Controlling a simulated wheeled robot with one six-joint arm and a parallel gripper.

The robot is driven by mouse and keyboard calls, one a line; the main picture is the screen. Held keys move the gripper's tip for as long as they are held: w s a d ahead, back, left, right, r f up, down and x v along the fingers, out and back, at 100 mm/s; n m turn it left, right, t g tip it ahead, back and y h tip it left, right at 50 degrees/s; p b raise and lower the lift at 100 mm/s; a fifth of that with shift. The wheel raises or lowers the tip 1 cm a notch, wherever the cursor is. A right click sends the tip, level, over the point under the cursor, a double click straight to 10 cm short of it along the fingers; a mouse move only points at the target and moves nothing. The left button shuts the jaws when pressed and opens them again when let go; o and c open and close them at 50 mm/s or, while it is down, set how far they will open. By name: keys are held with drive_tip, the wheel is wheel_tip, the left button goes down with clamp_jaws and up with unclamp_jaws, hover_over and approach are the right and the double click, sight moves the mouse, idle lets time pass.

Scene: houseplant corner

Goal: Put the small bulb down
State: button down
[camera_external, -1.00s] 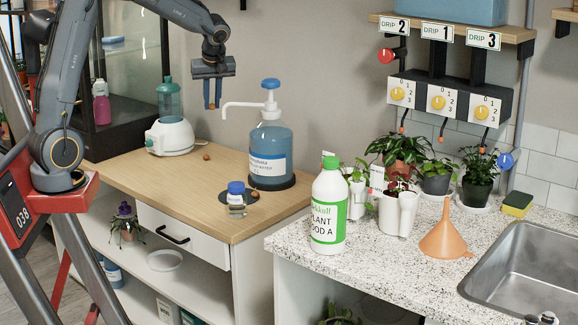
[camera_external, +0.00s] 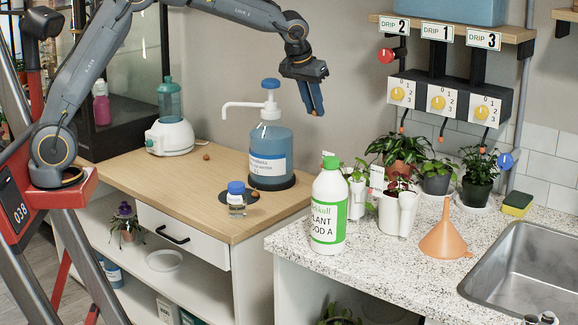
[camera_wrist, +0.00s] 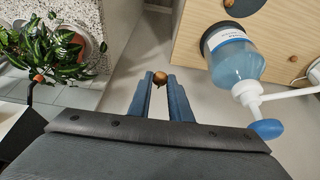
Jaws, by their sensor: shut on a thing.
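My gripper (camera_external: 316,110) hangs high in the air, to the right of the large pump bottle. In the wrist view its two blue fingers (camera_wrist: 160,82) are closed on a small brown bulb (camera_wrist: 160,76) at the tips. Another brown bulb (camera_external: 254,194) lies on a dark round mat (camera_external: 262,191) beside a blue-capped jar. A further bulb (camera_external: 206,157) lies on the wooden top near the white-based device; it also shows in the wrist view (camera_wrist: 293,58).
The blue pump bottle (camera_external: 270,152) stands on the wooden cabinet (camera_external: 190,195). The speckled counter (camera_external: 380,255) holds a white plant-food bottle (camera_external: 329,205), potted plants (camera_external: 397,150), an orange funnel (camera_external: 444,236) and a sink (camera_external: 530,265). The wooden top's left front is clear.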

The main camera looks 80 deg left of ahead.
drive_tip(key=w+d+m+t+h, duration=0.15)
drive_tip(key=w+d+m, duration=0.25)
drive_tip(key=w+d, duration=0.6)
drive_tip(key=w+d+m+h, duration=0.2)
drive_tip(key=w+d+m, duration=0.3)
drive_tip(key=d, duration=0.9)
drive_tip(key=shift+y, duration=0.25)
drive_tip(key=f+p, duration=0.1)
drive_tip(key=f, duration=0.4)
drive_tip(key=f+p, duration=0.1)
drive_tip(key=f, duration=0.4)
drive_tip(key=shift+a+f, duration=0.2)
drive_tip(key=shift+f, duration=0.2)
drive_tip(key=shift+f+p, duration=0.8)
drive_tip(key=shift+f, duration=1.6)
drive_tip(key=shift+f, duration=0.15)
drive_tip(key=c, duration=1.7)
unclamp_jaws()
drive_tip(key=shift+o, duration=0.2)
